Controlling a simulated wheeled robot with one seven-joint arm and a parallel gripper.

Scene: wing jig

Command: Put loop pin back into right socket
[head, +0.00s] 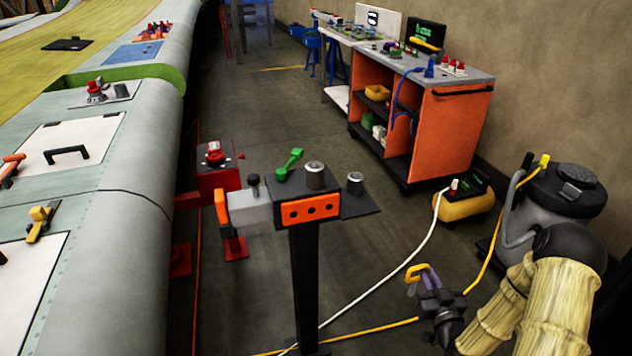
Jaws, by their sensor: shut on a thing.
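My gripper (424,288) is at the lower right, beside and below the stand's top. It is shut on the loop pin (411,272), a yellow-orange loop; the gripper's purple and dark parts hide some of it. The right socket (355,183) is a short grey metal cylinder on the dark plate at the right end of the stand. A larger grey cylinder (315,175) stands to its left. The held pin is in the air to the right of the stand, apart from both cylinders.
A green lever (289,165) and an orange panel with holes (310,209) are on the stand. The wing (140,150) runs along the left. A black and grey canister (565,190) stands right. White and yellow hoses cross the floor. A workbench (420,130) is behind.

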